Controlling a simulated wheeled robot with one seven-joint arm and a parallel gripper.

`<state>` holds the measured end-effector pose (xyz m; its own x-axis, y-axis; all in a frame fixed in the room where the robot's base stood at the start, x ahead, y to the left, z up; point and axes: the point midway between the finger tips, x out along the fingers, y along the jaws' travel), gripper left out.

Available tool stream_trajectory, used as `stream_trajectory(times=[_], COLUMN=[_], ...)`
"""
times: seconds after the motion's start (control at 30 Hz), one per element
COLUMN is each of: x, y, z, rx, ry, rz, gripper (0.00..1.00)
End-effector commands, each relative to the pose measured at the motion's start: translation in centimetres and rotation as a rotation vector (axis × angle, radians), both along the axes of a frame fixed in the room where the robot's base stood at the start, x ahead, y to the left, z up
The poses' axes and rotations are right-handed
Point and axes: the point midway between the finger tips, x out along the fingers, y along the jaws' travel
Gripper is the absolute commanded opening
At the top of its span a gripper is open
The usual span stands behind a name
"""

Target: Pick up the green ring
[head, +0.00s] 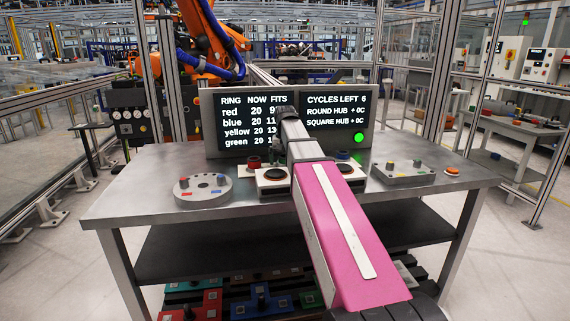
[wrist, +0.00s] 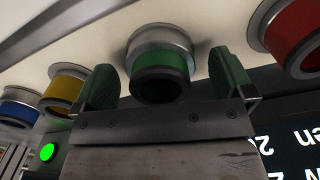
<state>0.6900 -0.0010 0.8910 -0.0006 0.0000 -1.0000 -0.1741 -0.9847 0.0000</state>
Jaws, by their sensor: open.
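The green ring (wrist: 172,62) shows in the wrist view as a green band between a silver flange and a dark round end. It sits against a pale surface. My gripper (wrist: 163,72) is open, with one green-padded finger on each side of the ring and a visible gap on both sides. The ring is between the fingers and not gripped. In the head view my gripper (head: 277,150) is small and dark above the back of the table, and the green ring cannot be made out there, with my pink arm covering part of the area.
In the wrist view a yellow ring (wrist: 61,92) and a blue ring (wrist: 19,108) are at left, a red ring (wrist: 297,38) at right. The metal table (head: 130,190) carries a grey round fixture (head: 203,190), a grey plate (head: 403,172) and a display (head: 234,120) at the back.

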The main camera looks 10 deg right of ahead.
Motion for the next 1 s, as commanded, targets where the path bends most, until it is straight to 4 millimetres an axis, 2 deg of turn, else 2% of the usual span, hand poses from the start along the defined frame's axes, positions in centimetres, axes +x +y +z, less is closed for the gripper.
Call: stream_trajectory(times=[0.27,0.47,0.5,0.8,1.0], x=[0.0,0.0,0.0,0.2,1.5], y=[0.0,0.0,0.0,0.0,-0.2], z=[-0.5,-0.5,-0.5,-0.1,2.4], rx=[0.000,0.000,0.000,0.000,-0.001], ry=[-0.001,-0.001,-0.001,-0.001,-0.003], rz=[0.000,0.000,0.000,0.000,0.000], gripper=[0.99,0.37,0.33,0.33,0.33])
